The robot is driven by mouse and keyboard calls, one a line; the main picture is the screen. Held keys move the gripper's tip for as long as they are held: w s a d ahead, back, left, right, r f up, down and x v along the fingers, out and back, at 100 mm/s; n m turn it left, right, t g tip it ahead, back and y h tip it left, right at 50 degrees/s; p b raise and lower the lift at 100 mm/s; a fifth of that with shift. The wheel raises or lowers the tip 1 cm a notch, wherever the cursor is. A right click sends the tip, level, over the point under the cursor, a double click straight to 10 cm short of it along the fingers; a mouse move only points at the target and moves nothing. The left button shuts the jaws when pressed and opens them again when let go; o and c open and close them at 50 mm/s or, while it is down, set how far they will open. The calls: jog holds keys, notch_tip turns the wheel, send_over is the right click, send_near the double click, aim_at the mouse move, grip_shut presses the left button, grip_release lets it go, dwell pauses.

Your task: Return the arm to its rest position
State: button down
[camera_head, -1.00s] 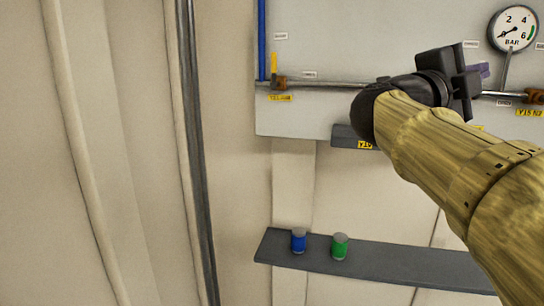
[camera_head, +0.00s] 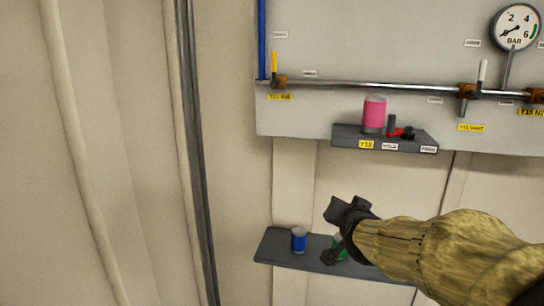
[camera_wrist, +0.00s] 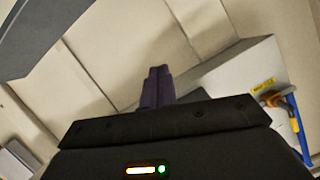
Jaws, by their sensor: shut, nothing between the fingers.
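My gripper (camera_head: 347,226) is at the end of my arm, in front of the lower dark shelf in the head view. Its fingers (camera_wrist: 157,88) stand together in the wrist view, shut with nothing between them. My arm, in a yellowish sleeve, reaches in from the lower right. The gripper and wrist partly hide the green can (camera_head: 341,243) on the lower shelf.
The lower shelf (camera_head: 395,285) also bears a blue can (camera_head: 299,240). Above, a small shelf (camera_head: 345,137) holds a pink can (camera_head: 374,114) and small red and black parts. A pipe with valves (camera_head: 360,87) and a gauge (camera_head: 515,27) are on the panel. The left wall is bare.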

jog(key=s+a+f+n+g+y, duration=0.1)
jog(key=s+f+n+g, duration=0.5)
jog(key=s+f+g, duration=0.5)
jog(key=s+f, duration=0.9)
jog(key=f, duration=0.3)
jog(key=shift+s+a+f+y, duration=0.2)
jog(key=shift+s+a+y, duration=0.15)
jog(key=shift+y, duration=0.05)
